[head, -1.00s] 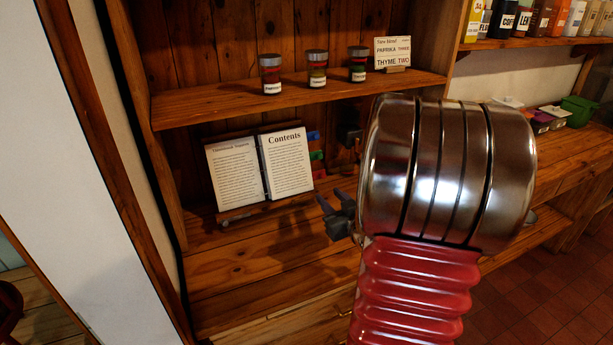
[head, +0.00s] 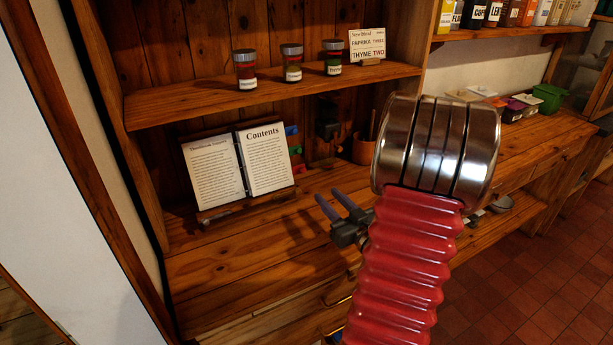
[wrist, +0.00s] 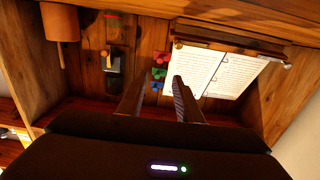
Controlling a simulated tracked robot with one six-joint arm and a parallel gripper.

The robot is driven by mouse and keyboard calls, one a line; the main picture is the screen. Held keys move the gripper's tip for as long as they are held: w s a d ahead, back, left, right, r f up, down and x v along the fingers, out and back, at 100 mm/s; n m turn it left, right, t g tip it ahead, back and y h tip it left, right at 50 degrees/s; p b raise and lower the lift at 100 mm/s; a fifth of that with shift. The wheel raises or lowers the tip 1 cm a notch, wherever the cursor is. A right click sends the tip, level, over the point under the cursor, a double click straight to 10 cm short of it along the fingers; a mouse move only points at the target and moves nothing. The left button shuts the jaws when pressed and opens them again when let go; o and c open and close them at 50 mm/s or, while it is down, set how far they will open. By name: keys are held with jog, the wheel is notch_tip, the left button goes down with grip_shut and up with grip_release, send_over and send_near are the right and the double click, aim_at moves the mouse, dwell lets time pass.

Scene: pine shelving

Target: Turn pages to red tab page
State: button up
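An open book (head: 240,165) leans on a wooden stand (head: 245,207) on the lower shelf, its right page headed "Contents". Blue (head: 291,130), green (head: 295,150) and red (head: 299,168) tabs stick out from its right edge. In the wrist view the book (wrist: 215,70) appears upside down, with its red tab (wrist: 163,57), green tab (wrist: 158,72) and blue tab (wrist: 156,86) at the left. My gripper (head: 328,200) is open and empty, in front and to the right of the book, apart from it. Its two fingers (wrist: 156,88) show spread in the wrist view.
A black device (head: 328,120) and an orange-brown pot (head: 364,150) stand behind, right of the tabs. Several spice jars (head: 292,64) and a card (head: 367,45) stand on the shelf above. The shelf boards in front of the book (head: 240,255) are clear.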

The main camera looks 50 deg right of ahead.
aim_at(303, 171)
jog(key=x, duration=1.3)
jog(key=shift+c, duration=0.4)
grip_shut()
jog(key=shift+a, duration=0.25)
jog(key=shift+d, duration=0.1)
